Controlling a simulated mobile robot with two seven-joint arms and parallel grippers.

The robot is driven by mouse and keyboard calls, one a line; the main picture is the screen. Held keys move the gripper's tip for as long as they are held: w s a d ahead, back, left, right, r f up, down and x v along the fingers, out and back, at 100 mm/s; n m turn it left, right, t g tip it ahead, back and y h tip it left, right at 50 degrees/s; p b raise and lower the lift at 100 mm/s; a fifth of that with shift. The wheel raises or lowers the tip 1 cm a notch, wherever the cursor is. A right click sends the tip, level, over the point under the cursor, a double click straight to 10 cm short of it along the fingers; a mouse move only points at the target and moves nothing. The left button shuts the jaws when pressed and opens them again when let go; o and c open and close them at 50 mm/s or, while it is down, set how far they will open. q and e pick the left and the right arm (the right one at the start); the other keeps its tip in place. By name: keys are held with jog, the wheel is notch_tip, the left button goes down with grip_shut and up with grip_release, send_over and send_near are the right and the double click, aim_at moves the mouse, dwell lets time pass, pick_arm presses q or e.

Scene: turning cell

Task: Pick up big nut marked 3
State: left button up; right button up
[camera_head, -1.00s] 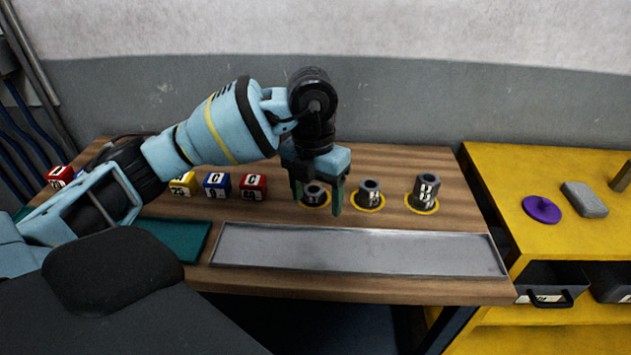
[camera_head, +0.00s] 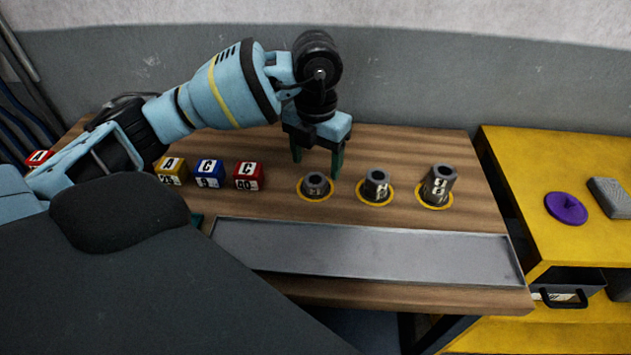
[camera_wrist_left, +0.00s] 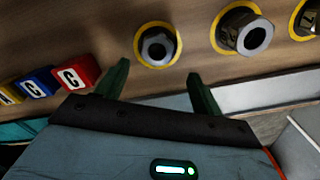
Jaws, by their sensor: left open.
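Three grey nuts stand upright on yellow rings along the wooden table: a short left one (camera_head: 315,186), a middle one (camera_head: 376,186) and a tall right one (camera_head: 439,185). Their white markings are too small to read surely, so I cannot confirm which is marked 3. My left gripper (camera_head: 317,165) is open and empty, just behind and above the short nut, its fingers pointing down. In the left wrist view the short nut (camera_wrist_left: 157,47) shows beyond the open fingertips (camera_wrist_left: 159,72), with the middle nut (camera_wrist_left: 255,38) to its right. My right gripper is not in view.
A shallow grey metal tray (camera_head: 370,250) lies in front of the nuts. Blue (camera_head: 209,174), red (camera_head: 248,177) and yellow (camera_head: 172,171) lettered cubes stand to their left. A yellow cabinet (camera_head: 520,170) with a purple disc (camera_head: 566,208) stands at right.

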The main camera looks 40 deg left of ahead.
aim_at(314, 181)
pick_arm(q)
jog(key=shift+a+f, duration=0.2)
jog(key=shift+f, duration=1.15)
jog(key=shift+a+f, duration=0.15)
jog(key=shift+f, duration=1.15)
jog(key=c, duration=1.2)
